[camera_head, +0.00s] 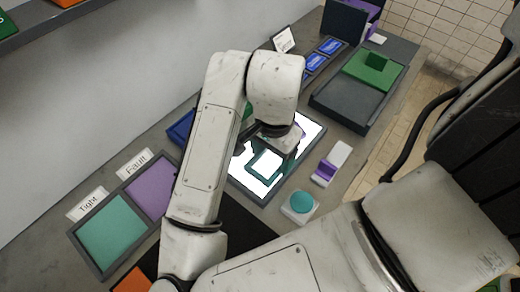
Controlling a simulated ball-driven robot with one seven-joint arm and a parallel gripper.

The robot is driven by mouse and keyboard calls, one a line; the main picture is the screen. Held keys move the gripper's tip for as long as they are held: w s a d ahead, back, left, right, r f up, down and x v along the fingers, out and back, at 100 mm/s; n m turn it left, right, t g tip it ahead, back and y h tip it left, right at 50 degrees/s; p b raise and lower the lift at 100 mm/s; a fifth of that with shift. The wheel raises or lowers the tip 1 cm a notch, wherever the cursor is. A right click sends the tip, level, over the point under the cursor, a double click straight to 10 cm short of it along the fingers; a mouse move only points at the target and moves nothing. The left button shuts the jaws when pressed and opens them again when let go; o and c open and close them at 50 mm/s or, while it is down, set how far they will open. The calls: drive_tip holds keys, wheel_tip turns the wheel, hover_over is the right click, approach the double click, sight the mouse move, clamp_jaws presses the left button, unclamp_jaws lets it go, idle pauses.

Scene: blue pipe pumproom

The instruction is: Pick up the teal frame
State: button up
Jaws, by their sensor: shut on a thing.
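The teal frame (255,163) is a small open square ring, seen over the bright white lit panel (252,183) in the middle of the bench. My gripper (274,148) is at the frame's upper right side, shut on it. The wrist hides part of the frame and the fingertips. I cannot tell whether the frame touches the panel or is just above it.
Left of my arm is a tray with a teal square (112,232) and a purple square (152,190), labelled Tight and Fault. A teal round button (302,202) and a purple-and-white holder (330,165) stand right of the panel. A grey tray with a green block (376,66) is at the back right.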

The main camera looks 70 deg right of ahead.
drive_tip(key=s+a+r+p, duration=0.3)
drive_tip(key=s+a+p, duration=0.1)
drive_tip(key=s, duration=0.1)
drive_tip(key=shift+s, duration=0.2)
drive_tip(key=shift+a, duration=0.15)
